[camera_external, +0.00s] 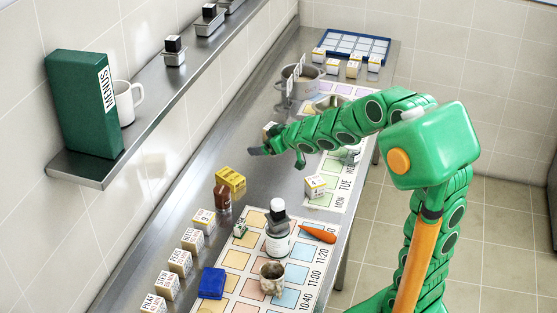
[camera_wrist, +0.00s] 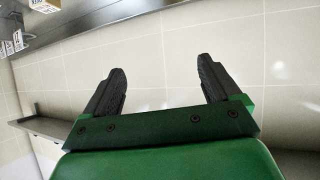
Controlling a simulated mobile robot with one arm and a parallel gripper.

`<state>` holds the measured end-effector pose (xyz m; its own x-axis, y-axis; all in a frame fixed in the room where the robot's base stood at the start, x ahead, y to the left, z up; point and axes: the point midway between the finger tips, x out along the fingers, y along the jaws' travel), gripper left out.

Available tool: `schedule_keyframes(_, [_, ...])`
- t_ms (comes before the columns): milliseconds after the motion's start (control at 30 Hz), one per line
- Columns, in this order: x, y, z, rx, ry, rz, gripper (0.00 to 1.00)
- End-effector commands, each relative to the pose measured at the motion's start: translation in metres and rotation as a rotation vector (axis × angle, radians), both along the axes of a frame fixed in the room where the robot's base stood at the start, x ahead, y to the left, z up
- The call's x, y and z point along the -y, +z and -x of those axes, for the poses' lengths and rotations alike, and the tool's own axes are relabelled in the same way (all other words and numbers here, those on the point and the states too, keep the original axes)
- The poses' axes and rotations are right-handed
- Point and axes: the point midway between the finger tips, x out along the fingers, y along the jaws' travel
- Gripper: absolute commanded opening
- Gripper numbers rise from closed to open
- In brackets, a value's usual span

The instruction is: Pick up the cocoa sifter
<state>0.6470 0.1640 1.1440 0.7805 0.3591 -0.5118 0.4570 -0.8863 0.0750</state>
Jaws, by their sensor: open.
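The cup is not seen there.
A blue block (camera_external: 211,283), yellow box (camera_external: 231,179) and brown bottle (camera_external: 222,196) stand to the left. A grey pot (camera_external: 302,84) and blue tray (camera_external: 352,44) are farther back. A shelf (camera_external: 150,110) overhangs at left.

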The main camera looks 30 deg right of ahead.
Motion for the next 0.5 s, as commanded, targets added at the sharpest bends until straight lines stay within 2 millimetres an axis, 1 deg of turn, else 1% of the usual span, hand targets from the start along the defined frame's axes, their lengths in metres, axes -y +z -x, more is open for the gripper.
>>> schedule_keyframes(33, [-0.01,-0.001,-0.002,0.011,0.024,-0.017,0.9])
schedule_keyframes(200, [-0.038,-0.001,-0.007,0.046,0.096,-0.07,0.9])
schedule_keyframes(400, [-0.066,0.0,-0.008,0.077,0.167,-0.128,0.9])
schedule_keyframes(467, [-0.073,0.0,-0.008,0.083,0.189,-0.143,0.9])
schedule_keyframes(500, [-0.073,-0.004,-0.008,0.083,0.189,-0.143,0.9])
